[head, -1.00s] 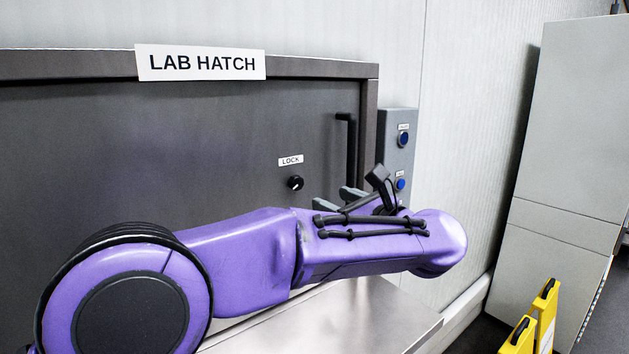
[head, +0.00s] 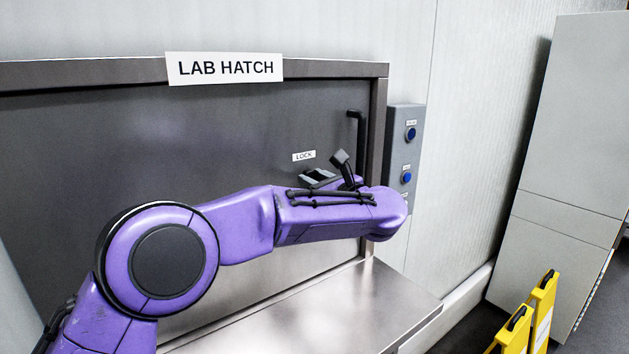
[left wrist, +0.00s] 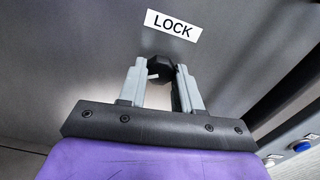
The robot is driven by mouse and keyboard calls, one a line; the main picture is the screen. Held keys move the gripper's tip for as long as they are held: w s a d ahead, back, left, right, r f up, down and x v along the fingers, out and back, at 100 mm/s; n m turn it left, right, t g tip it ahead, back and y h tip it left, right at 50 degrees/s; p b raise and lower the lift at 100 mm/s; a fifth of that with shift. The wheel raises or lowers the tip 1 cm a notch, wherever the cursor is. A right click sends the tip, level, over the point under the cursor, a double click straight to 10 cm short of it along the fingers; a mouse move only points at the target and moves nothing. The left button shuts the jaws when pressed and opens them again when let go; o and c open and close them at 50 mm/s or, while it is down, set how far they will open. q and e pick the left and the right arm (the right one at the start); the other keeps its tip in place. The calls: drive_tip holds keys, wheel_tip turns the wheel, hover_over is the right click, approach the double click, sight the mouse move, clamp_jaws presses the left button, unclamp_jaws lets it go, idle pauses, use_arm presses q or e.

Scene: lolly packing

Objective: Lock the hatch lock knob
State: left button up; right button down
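The lock knob (left wrist: 160,68) is a small black round knob with a white mark, just below the white LOCK label (left wrist: 173,25) on the dark hatch (head: 230,130). My left gripper (left wrist: 161,75) is at the knob; its two grey fingers stand open on either side of it, with a narrow gap showing beside the knob. Whether the fingertips reach past the knob's face is hard to tell. The white mark points to the lower left in the wrist view. My right gripper is not in view.
A black vertical handle (head: 358,140) is on the hatch's right side. A grey box with blue buttons (head: 404,150) is on the wall beyond. A metal shelf (head: 330,305) juts out below the hatch. A yellow stand (head: 540,310) and a grey cabinet (head: 575,150) are at right.

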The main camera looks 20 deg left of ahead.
use_arm(q)
drive_tip(key=shift+f, duration=0.1)
drive_tip(key=shift+c, duration=0.4)
drive_tip(key=shift+f+m, duration=0.1)
drive_tip(key=shift+m, duration=0.2)
drive_tip(key=shift+s+a+r+m+p, duration=0.15)
drive_tip(key=shift+m+p, duration=1.45)
drive_tip(key=shift+m, duration=2.3)
drive_tip(key=shift+w+d+r+m+p, duration=0.1)
drive_tip(key=shift+m+p, duration=1.45)
drive_tip(key=shift+m, duration=2.35)
drive_tip(key=shift+s+a+r+m+p, duration=0.15)
drive_tip(key=shift+m+p, duration=1.45)
drive_tip(key=shift+m, duration=2.3)
drive_tip(key=shift+w, duration=0.15)
